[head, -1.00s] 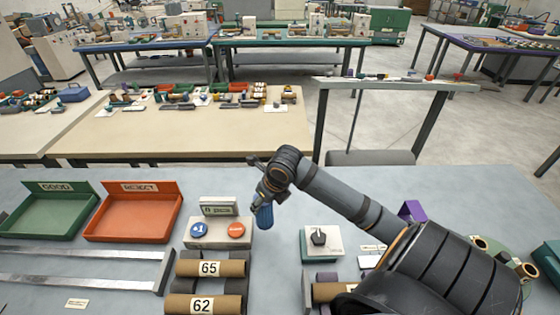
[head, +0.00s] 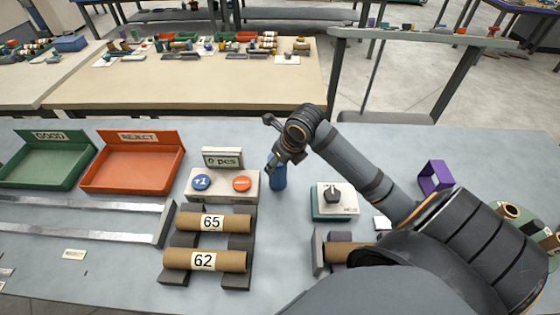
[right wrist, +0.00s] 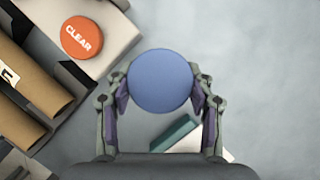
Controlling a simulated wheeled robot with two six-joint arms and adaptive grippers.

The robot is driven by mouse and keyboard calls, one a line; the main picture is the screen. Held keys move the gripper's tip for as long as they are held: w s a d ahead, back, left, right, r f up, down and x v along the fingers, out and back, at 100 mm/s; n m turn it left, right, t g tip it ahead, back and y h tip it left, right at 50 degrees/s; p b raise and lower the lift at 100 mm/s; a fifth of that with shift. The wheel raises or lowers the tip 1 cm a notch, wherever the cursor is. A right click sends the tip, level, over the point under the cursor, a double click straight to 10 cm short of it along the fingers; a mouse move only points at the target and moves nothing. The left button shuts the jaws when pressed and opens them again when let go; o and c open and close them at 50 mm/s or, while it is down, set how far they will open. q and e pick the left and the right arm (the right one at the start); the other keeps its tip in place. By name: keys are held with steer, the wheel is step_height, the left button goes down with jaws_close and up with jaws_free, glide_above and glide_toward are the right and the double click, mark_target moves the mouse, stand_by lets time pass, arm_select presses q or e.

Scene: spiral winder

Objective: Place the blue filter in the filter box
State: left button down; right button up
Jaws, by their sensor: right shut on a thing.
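The blue filter (head: 279,179) is a short blue cylinder. My right gripper (head: 279,162) is shut on it, and it hangs below the fingers just right of the counter box with the orange button. In the right wrist view the filter (right wrist: 160,81) shows as a round blue end between the two fingers (right wrist: 160,100). The grey bench surface shows around it; I cannot tell how high it is held. No container marked as a filter box can be made out. My left gripper is not in view.
A counter box (head: 224,186) with +1 and clear buttons stands left of the filter. Cardboard tubes (head: 205,261) lie on a rack in front. A knob box (head: 334,201) and a purple open frame (head: 434,177) are to the right. Orange (head: 132,184) and green (head: 44,178) trays are left.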

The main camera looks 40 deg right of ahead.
steer(key=shift+s+f, duration=0.1)
steer(key=shift+f, duration=0.05)
steer(key=o, duration=1.3)
steer(key=shift+d, duration=0.1)
steer(key=shift+c, duration=0.2)
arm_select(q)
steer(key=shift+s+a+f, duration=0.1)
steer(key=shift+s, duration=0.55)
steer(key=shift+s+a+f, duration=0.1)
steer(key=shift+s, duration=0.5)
arm_select(e)
steer(key=shift+d+r, duration=0.1)
steer(key=shift+r, duration=0.4)
arm_select(q)
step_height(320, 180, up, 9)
steer(key=p, duration=0.8)
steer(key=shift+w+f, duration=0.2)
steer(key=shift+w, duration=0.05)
arm_select(e)
steer(key=v, duration=1.1)
steer(key=shift+s, duration=0.2)
